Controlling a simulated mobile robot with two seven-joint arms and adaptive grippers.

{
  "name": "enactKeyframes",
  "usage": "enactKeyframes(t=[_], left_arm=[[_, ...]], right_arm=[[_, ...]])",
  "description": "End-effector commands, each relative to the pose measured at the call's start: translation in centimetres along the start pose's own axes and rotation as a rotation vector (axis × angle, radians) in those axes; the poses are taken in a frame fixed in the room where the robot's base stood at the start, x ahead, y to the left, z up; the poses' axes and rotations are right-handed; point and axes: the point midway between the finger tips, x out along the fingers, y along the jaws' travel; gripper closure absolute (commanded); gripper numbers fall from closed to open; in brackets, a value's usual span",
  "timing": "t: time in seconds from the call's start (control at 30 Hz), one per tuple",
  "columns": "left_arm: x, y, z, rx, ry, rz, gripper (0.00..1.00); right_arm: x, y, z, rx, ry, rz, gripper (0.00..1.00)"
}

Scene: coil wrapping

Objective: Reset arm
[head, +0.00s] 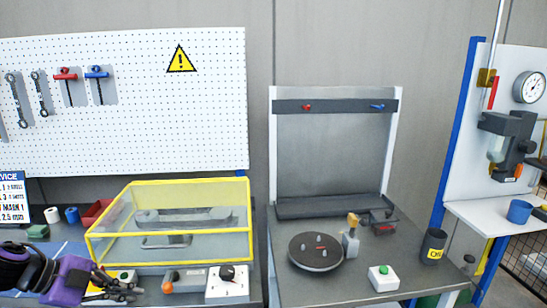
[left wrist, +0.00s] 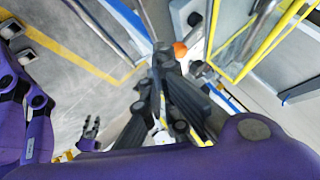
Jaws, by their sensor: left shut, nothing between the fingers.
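My left gripper (head: 122,287) is at the bottom left of the head view, in front of the yellow-framed clear box (head: 170,262). It is shut and holds nothing. In the left wrist view its dark fingers (left wrist: 160,72) point away from the camera, close together. Another dark gripper, which looks like my right one (left wrist: 91,127), hangs small at the lower left of the left wrist view. Its fingers are too small to judge, and it does not show in the head view.
A round dark turntable (head: 315,252) stands on the right bench, with a green-button box (head: 384,278) and a dark cup (head: 433,246) nearby. A white knob box (head: 228,284) and an orange-ended tool (head: 168,284) lie right of my left gripper. A pegboard (head: 140,110) stands behind.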

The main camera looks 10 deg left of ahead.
Motion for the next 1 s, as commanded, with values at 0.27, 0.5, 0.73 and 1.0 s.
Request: enactKeyframes(t=[0.27,0.5,0.73,1.0], left_arm=[[7.1,6.8,2.9,-0.105,-0.03,-0.222,1.0],[12.4,15.7,4.0,-0.316,-0.123,-0.348,1.0],[16.2,25.3,2.6,-0.592,-0.218,-0.396,1.0],[19.5,34.9,-2.4,-0.993,-0.274,-0.428,1.0]], right_arm=[[-0.4,-0.2,0.7,0.012,-0.014,0.002,0.6],[-0.6,-0.1,1.2,0.013,-0.022,0.003,0.6],[-0.7,0.1,1.0,0.002,-0.02,0.002,0.6],[-0.4,0.1,0.3,-0.004,-0.008,-0.001,0.6]])
